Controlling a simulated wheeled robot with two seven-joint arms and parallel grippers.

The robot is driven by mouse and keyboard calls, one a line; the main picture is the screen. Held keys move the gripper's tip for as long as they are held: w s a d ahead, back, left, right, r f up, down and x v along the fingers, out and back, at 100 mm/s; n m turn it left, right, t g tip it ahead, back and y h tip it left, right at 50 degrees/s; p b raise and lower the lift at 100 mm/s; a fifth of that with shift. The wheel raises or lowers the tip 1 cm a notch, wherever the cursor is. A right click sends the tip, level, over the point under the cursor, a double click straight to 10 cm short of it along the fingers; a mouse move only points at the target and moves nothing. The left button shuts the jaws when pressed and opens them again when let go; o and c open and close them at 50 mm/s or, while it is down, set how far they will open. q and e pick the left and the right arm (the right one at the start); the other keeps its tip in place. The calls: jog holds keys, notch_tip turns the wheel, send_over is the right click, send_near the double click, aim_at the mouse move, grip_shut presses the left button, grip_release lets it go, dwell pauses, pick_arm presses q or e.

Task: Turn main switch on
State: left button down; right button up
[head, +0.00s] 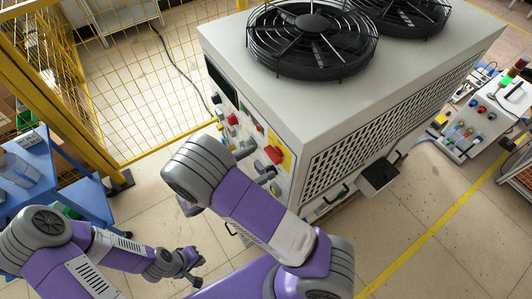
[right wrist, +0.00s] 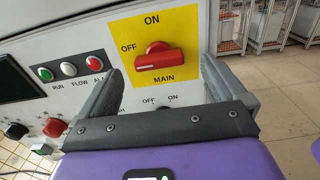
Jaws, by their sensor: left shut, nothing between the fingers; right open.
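The main switch (right wrist: 160,60) is a red rotary handle on a yellow plate (right wrist: 187,22) marked ON at the top, OFF at the left and MAIN below. Its handle lies roughly level, in line with the OFF side. My right gripper (right wrist: 160,72) is open, with one finger on each side of the switch in the wrist picture; contact is not visible. In the head view my right arm mostly hides this gripper. My left gripper (head: 190,275) is shut and empty, low at the left, away from the panel.
Indicator lamps (right wrist: 68,68) and other knobs (right wrist: 16,130) sit left of the switch. A yellow mesh fence (head: 140,90) and blue table (head: 45,175) stand left.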

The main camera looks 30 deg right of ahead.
aim_at(269, 156)
jog(key=d, duration=0.3)
jog(key=shift+w+d+f, duration=0.1)
jog(key=shift+w+d, duration=0.2)
jog(key=shift+d, duration=0.35)
jog(key=c, duration=1.1)
jog(key=shift+o, duration=0.2)
